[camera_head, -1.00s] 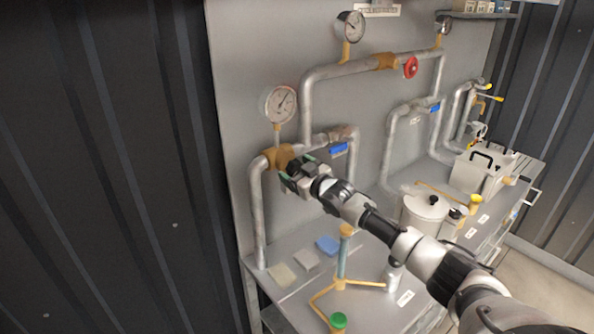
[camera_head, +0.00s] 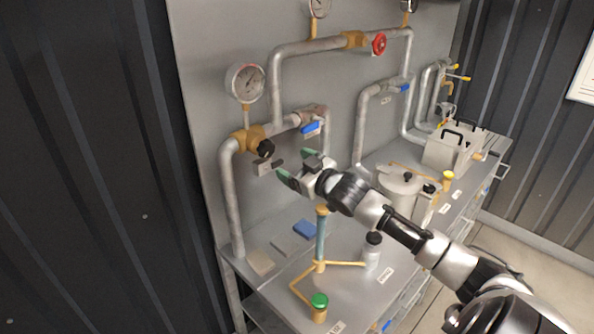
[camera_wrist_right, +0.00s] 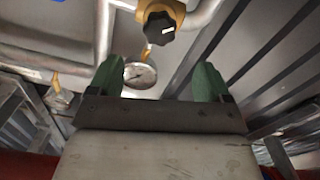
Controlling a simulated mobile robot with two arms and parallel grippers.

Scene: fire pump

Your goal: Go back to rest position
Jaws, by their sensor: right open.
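My right gripper (camera_head: 292,168) is open and empty in the head view, in front of the pipes and apart from them. Its green fingers (camera_wrist_right: 208,84) stand apart in the right wrist view, with nothing between them in grip. A black knob (camera_head: 265,148) on the brass valve (camera_head: 246,138) is just to the left of the fingertips. The knob also shows in the right wrist view (camera_wrist_right: 160,28), beyond the fingers, with a pressure gauge (camera_wrist_right: 140,75) seen between them. My left gripper is not in view.
A blue-handled valve (camera_head: 311,127) and a red wheel (camera_head: 379,44) are on the pipes. Dark wall panels stand at left.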

